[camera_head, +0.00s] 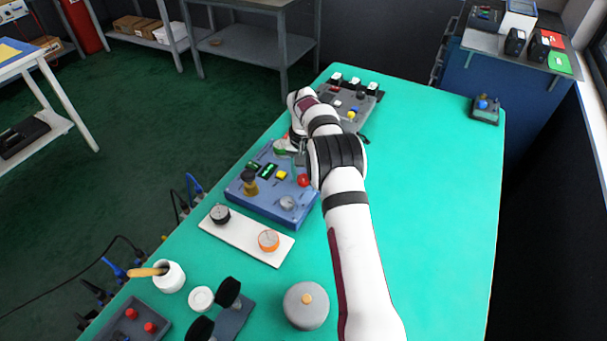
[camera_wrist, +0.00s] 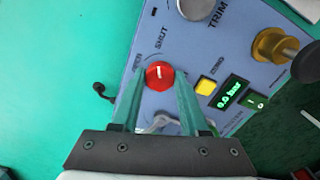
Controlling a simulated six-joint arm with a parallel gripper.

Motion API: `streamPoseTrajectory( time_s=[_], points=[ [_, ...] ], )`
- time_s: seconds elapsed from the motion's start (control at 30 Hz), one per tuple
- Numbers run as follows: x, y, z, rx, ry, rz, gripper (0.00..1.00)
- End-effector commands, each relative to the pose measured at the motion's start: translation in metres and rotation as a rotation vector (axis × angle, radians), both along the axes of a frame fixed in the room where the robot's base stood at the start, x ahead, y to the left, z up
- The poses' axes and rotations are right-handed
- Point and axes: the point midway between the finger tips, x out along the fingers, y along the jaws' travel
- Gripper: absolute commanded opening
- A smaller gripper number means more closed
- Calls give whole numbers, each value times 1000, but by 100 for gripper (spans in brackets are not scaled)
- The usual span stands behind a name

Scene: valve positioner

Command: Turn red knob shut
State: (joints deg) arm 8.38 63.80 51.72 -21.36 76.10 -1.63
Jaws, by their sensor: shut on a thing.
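The red knob (camera_wrist: 159,75) sits on the blue valve panel (camera_wrist: 237,45), and it also shows in the head view (camera_head: 303,180). A short white mark on its face points roughly up in the wrist view, toward the SHUT lettering. OPEN lettering is just left of the knob. My gripper (camera_wrist: 160,76) has its two green fingers on either side of the knob and is shut on it. The fingers partly cover the panel below the knob.
A yellow button (camera_wrist: 206,88), a lit display (camera_wrist: 231,92) reading about 0.0 bar and a brass knob (camera_wrist: 272,45) are close by on the panel. A white plate (camera_head: 244,234) with two dials lies in front.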

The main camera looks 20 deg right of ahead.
Motion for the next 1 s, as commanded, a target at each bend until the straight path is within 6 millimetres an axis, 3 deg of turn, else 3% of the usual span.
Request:
streamPoseTrajectory(
  time_s=[0.5,1.0],
  points=[
    [1,0,0,-1,-3,-386,0],
    [1,0,0,-1,-4,-505,0]
  ],
)
